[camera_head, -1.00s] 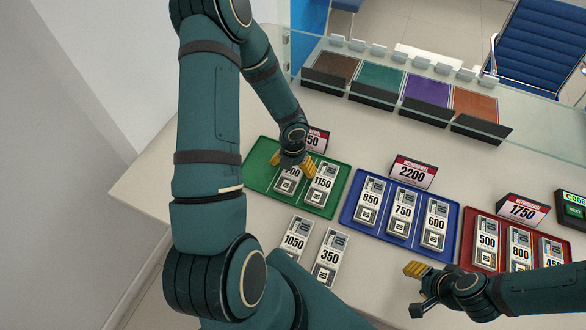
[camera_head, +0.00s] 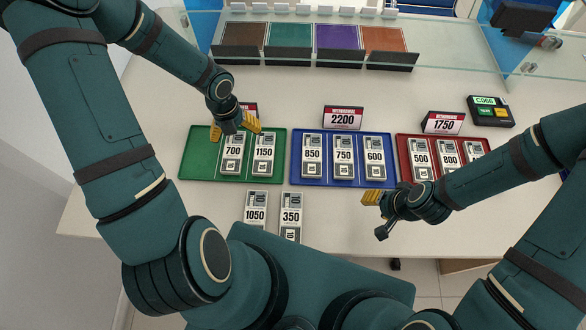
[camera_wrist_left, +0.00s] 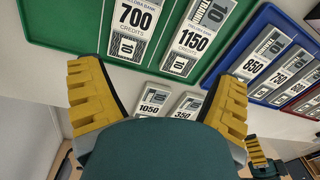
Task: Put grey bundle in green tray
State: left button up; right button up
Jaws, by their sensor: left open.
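Grey bundles lie on the counter and in trays. The 700 bundle (camera_head: 232,153) and the 1150 bundle (camera_head: 264,153) lie side by side in the green tray (camera_head: 193,165). The 1050 bundle (camera_head: 255,207) and the 350 bundle (camera_head: 290,212) lie on the bare counter in front of the trays; both also show in the left wrist view, between and beyond the fingers. My left gripper (camera_head: 235,129) is open and empty above the back of the green tray. My right gripper (camera_head: 372,197) is in front of the blue tray, its jaws too small to judge.
A blue tray (camera_head: 296,176) holds the 850, 750 and 600 bundles. A red tray (camera_head: 405,146) holds the 500 bundle and two more. Price signs, such as the 2200 sign (camera_head: 343,117), stand behind the trays. A glass screen (camera_head: 440,70) crosses the back.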

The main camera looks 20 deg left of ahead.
pick_arm(q)
jog(key=s+d+f+n+h, duration=0.1)
jog(key=d+n, duration=0.5)
jog(key=n, duration=0.3)
jog(key=s+d+f+n+t+h, duration=0.1)
jog(key=d+f+n, duration=0.1)
jog(key=d+n, duration=0.5)
jog(key=s+d+f+n+h, duration=0.1)
jog(key=d+n, duration=0.6)
jog(key=n, duration=0.4)
jog(key=shift+s+d+f+t, duration=0.15)
jog(key=shift+s+f+t, duration=0.15)
jog(key=shift+s+t, duration=0.1)
jog(key=n, duration=0.3)
jog(key=s+n, duration=0.1)
jog(key=shift+d+f+n, duration=0.35)
jog(key=shift+n, duration=0.05)
